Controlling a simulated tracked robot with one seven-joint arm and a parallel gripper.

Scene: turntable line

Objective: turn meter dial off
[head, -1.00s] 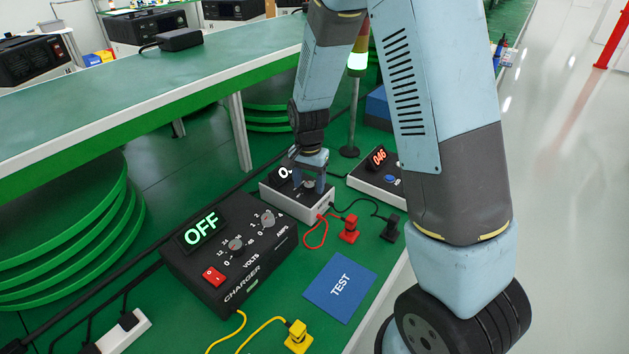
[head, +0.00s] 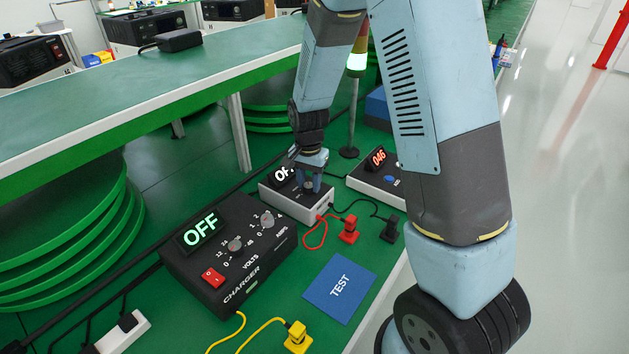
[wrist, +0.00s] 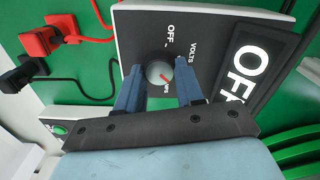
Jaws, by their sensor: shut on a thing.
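The meter (head: 297,207) is a pale box with a black top on the green bench. In the wrist view the display (wrist: 250,62) also shows "OF", cut by a dark edge. The dial (wrist: 158,73) is a small round grey knob with a red mark, near printed OFF, VOLTS and partly hidden AMPS labels. My gripper (head: 312,189) is lowered onto the meter and shut on the dial. Its two blue fingers (wrist: 159,88) stand on either side of the knob.
A black charger (head: 230,252) reading OFF stands nearer, left of a blue TEST card (head: 340,288). Red (head: 349,229) and black (head: 390,228) plugs sit beside the meter. Another box reading 046 (head: 376,180) is to its right. A raised green shelf (head: 150,90) lies behind.

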